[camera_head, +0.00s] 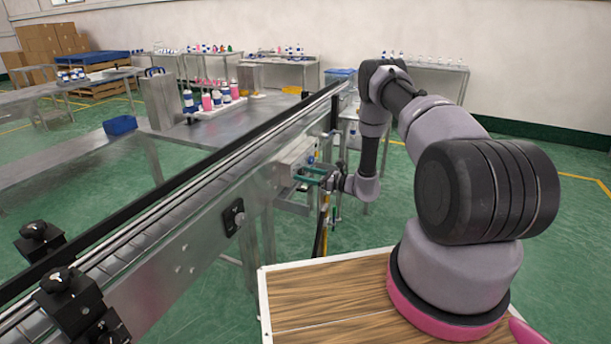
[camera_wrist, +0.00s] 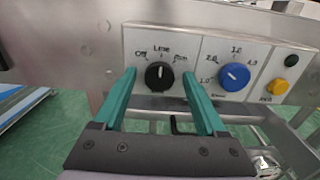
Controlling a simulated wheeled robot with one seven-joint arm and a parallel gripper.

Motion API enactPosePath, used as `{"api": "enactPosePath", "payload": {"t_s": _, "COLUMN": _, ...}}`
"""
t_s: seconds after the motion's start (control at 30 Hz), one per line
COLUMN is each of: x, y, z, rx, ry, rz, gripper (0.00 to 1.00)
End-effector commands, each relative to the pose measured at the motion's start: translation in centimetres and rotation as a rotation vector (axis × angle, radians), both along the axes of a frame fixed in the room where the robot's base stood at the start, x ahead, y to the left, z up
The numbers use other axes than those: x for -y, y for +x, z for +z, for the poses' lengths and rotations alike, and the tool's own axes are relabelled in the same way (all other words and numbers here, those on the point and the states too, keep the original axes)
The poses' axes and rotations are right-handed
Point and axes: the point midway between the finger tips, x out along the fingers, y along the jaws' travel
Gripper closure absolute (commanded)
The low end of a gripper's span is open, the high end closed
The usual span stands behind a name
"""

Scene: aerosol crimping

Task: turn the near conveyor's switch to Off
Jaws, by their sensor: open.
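The near conveyor (camera_head: 205,215) runs diagonally across the head view, with its control box (camera_head: 293,160) on the side facing me. In the wrist view the switch is a black round knob (camera_wrist: 159,76) on a pale panel (camera_wrist: 190,42), with the labels Off, Line and Run around its top. Its white mark appears to point up, near Line. My gripper (camera_wrist: 159,74) is open, with one teal finger on each side of the knob in the picture. I cannot tell whether the fingers touch it. In the head view my gripper (camera_head: 305,176) is beside the control box.
A blue dial (camera_wrist: 233,77) with number labels is to the right of the switch. A yellow button (camera_wrist: 279,87) and a dark button (camera_wrist: 291,62) are farther right. Metal frame bars (camera_wrist: 175,105) run below the panel. Green floor is open behind my arm.

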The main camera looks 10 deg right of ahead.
Motion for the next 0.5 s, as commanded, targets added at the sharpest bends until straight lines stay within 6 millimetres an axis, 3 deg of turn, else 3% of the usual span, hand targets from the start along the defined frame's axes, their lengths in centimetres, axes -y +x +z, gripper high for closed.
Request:
{"api": "enactPosePath", "payload": {"t_s": 0.17, "x": 0.01, "y": -0.01, "z": 0.0, "rx": 0.0, "ry": 0.0, "rz": 0.0, "gripper": 0.26}}
{"api": "enactPosePath", "payload": {"t_s": 0.3, "x": 0.0, "y": -0.01, "z": 0.01, "rx": 0.0, "ry": 0.0, "rz": 0.0, "gripper": 0.8}}
{"api": "enactPosePath", "payload": {"t_s": 0.37, "x": 0.01, "y": -0.01, "z": 0.01, "rx": 0.0, "ry": 0.0, "rz": 0.0, "gripper": 1.0}}
{"api": "enactPosePath", "payload": {"t_s": 0.5, "x": 0.02, "y": -0.01, "z": 0.02, "rx": 0.002, "ry": -0.001, "rz": 0.0, "gripper": 1.0}}
